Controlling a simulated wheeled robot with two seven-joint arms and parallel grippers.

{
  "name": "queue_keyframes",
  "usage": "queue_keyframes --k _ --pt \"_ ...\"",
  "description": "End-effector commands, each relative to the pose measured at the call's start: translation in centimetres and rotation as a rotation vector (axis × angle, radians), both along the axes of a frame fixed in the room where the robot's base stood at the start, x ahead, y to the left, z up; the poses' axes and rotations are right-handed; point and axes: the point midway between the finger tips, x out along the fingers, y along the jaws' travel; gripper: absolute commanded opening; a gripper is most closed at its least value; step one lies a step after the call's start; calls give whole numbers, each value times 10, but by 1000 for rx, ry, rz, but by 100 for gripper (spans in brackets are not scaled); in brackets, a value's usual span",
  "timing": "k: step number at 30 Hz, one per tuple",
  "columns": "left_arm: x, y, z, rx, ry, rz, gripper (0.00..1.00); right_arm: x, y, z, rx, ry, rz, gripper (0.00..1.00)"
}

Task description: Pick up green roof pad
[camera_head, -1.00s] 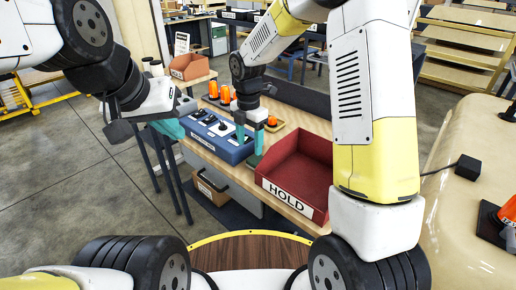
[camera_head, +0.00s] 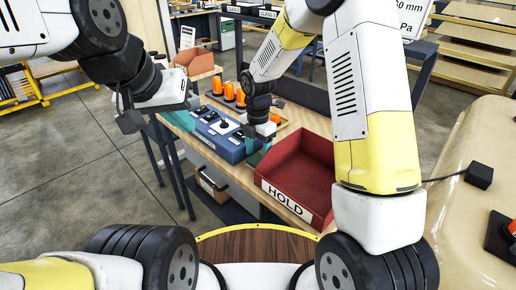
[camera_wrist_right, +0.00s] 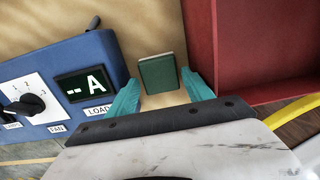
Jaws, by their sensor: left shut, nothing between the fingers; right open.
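The green roof pad (camera_wrist_right: 162,75), a small dark green block, lies on the wooden bench top in the right wrist view. It is between the blue panel and the red bin. My right gripper (camera_wrist_right: 160,90) is open, one teal finger on each side of the pad's near end; I cannot tell whether they touch it. In the head view my right gripper (camera_head: 262,140) points down at the bench, and the pad is mostly hidden there.
The blue panel (camera_head: 222,148) with a knob and display stands close left of my right gripper. The red HOLD bin (camera_head: 302,170) is close on its right. Orange beacons (camera_head: 229,92) stand behind the panel. A cream surface (camera_head: 465,235) fills the right side.

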Motion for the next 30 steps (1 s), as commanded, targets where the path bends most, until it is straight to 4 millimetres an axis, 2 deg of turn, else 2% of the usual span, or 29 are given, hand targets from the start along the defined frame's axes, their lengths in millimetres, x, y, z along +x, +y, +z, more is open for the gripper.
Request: queue_keyframes --k 4,12,19,30 --pt "0 0 0 0 0 0 0 0 0 -16 -1 1 0 60" --pt "0 0 0 0 0 0 0 1 0 -18 1 -1 0 60" --pt "0 0 0 0 0 0 0 1 0 -18 1 -1 0 15" --pt "0 0 0 0 0 0 0 1 0 -13 1 -1 -1 13"
